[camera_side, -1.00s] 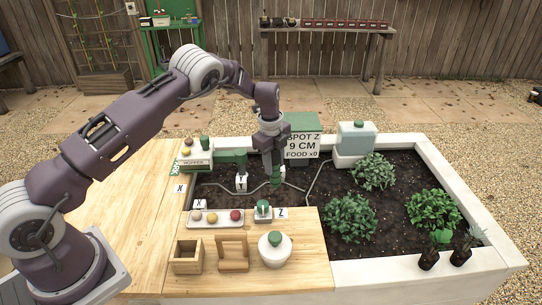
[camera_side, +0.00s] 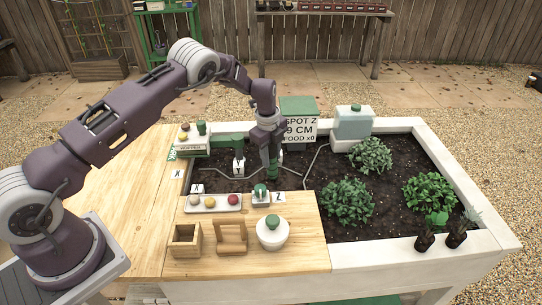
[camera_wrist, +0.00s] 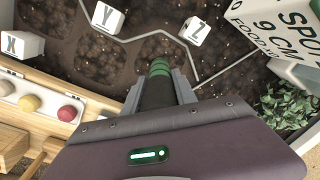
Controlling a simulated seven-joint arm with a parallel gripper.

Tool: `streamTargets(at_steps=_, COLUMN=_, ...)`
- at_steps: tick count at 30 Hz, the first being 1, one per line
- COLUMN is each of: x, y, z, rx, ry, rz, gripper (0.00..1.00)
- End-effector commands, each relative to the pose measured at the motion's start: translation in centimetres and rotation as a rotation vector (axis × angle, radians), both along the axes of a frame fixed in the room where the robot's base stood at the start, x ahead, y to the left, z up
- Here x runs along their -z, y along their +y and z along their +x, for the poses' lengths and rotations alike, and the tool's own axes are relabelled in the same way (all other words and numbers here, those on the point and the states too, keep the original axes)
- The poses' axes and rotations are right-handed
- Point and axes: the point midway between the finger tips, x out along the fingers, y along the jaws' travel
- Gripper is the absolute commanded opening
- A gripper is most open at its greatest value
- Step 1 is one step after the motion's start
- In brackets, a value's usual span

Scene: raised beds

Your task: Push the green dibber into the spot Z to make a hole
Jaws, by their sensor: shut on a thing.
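My gripper (camera_side: 270,152) is shut on the green dibber (camera_side: 273,170), which hangs roughly upright over the soil of the raised bed. In the wrist view the dibber (camera_wrist: 158,85) sits between the two fingers, dark with green bands near its far end. Whether its tip touches the soil cannot be told. The white Z marker (camera_wrist: 193,30) stands in the soil just beyond and right of the dibber in the wrist view. The Y marker (camera_wrist: 108,17) is to the left of it. In the side view the Y marker (camera_side: 238,166) is left of the dibber.
A sign (camera_side: 299,131) reading "SPOT Z 9 CM FOOD x0" stands behind the gripper, beside a pale tank (camera_side: 353,124). Grey lines cross the soil. Leafy plants (camera_side: 347,202) fill the right side. A tray with balls (camera_side: 213,204) and a white pot (camera_side: 272,236) stand in front.

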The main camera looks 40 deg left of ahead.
Motion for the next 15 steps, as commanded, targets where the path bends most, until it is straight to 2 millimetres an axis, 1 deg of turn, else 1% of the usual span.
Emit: streamTargets(at_steps=15, x=0.62, y=-0.01, z=0.04, rx=0.001, ry=-0.001, rz=0.000, gripper=0.00)
